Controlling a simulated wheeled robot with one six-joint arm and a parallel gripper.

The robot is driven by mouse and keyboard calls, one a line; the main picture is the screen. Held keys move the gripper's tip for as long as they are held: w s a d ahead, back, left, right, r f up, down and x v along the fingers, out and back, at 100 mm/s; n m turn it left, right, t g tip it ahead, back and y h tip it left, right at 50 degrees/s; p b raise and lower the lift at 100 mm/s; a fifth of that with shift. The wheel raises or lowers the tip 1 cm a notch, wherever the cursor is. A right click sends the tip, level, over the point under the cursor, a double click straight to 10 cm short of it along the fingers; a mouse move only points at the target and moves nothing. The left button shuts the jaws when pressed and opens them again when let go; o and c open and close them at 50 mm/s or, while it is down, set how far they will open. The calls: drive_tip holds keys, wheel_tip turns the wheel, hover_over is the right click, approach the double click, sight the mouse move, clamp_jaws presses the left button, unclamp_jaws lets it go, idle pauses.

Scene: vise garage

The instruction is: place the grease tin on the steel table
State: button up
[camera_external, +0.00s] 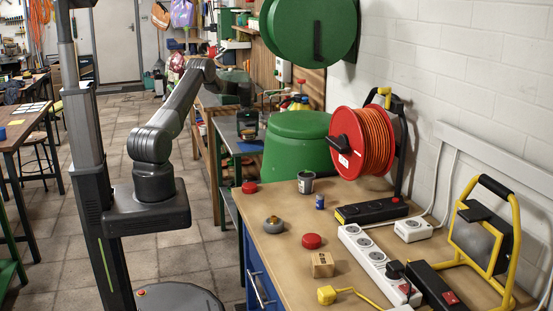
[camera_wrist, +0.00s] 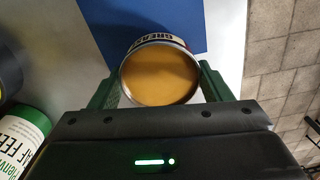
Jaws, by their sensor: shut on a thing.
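The grease tin (camera_wrist: 160,75) is an open round can full of yellow-brown grease, with "GREASE" lettering on its side. It sits between the two green fingers of my gripper (camera_wrist: 161,88) in the wrist view, and they are shut on it. In the external view my gripper (camera_external: 246,108) is over the steel table (camera_external: 226,136), beyond the green tub, with the dark tin (camera_external: 247,127) below it. A blue sheet (camera_wrist: 150,25) lies on the pale tabletop beyond the tin. I cannot tell whether the tin touches the surface.
A white-and-green container (camera_wrist: 24,138) stands left of my gripper in the wrist view. Floor tiles (camera_wrist: 285,60) show past the table's right edge. A green tub (camera_external: 298,145) and a red cable reel (camera_external: 362,142) stand nearer, by the cluttered wooden workbench (camera_external: 285,265).

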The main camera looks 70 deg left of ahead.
sight(248, 132)
drive_tip(key=shift+f, duration=0.9)
drive_tip(key=o, duration=1.2)
drive_tip(key=shift+c, duration=0.2)
wheel_tip(248, 132, up, 12)
drive_tip(key=b, duration=0.1)
drive_tip(key=shift+r+b, duration=0.15)
drive_tip(key=shift+b, duration=0.25)
